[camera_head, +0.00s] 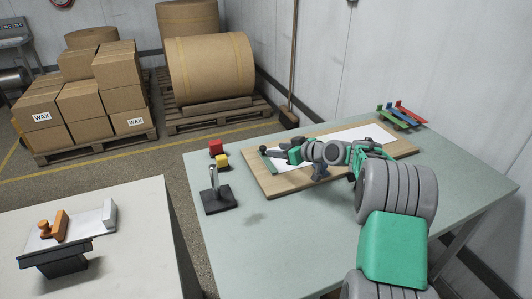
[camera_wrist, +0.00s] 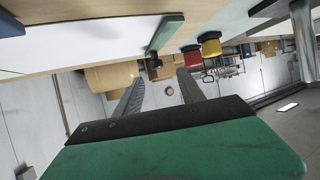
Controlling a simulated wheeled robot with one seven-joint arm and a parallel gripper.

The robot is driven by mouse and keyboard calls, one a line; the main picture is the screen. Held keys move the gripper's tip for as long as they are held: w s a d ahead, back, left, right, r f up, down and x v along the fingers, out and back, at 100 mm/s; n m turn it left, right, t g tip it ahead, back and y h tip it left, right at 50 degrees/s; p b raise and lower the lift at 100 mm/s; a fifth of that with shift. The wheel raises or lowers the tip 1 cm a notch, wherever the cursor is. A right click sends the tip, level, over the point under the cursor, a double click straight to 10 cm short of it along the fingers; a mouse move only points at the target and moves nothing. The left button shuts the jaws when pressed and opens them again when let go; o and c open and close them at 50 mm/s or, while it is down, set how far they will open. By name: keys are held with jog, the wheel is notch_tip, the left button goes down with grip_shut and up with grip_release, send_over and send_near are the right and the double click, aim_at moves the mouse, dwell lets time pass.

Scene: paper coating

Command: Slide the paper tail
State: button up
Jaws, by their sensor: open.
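A white paper sheet (camera_head: 352,137) lies flat on a wooden board (camera_head: 262,182) on the table. A green bar (camera_head: 270,165) lies across the sheet's left end. In the wrist view the sheet (camera_wrist: 95,42) and the green bar (camera_wrist: 166,33) fill the upper left, and a small dark knob (camera_wrist: 155,62) shows at the bar's end. My gripper (camera_head: 277,154) is over the board's left part, close to the bar. In the wrist view its two fingers (camera_wrist: 160,78) are apart with nothing between them, just below the knob. My arm hides part of the sheet.
Coloured bars (camera_head: 402,116) sit at the table's far right. The table front is clear. A separate left table holds a scraper-like tool (camera_head: 75,232).

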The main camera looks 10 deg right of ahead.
aim_at(264, 147)
jog(key=shift+w+d+f, duration=0.15)
jog(key=shift+w+d, duration=0.05)
jog(key=shift+w, duration=0.2)
jog(key=x, duration=0.3)
jog(key=p+x, duration=0.1)
jog(key=x, duration=0.3)
jog(key=shift+w+a, duration=0.2)
jog(key=shift+w, duration=0.05)
grip_shut()
dwell(0.8)
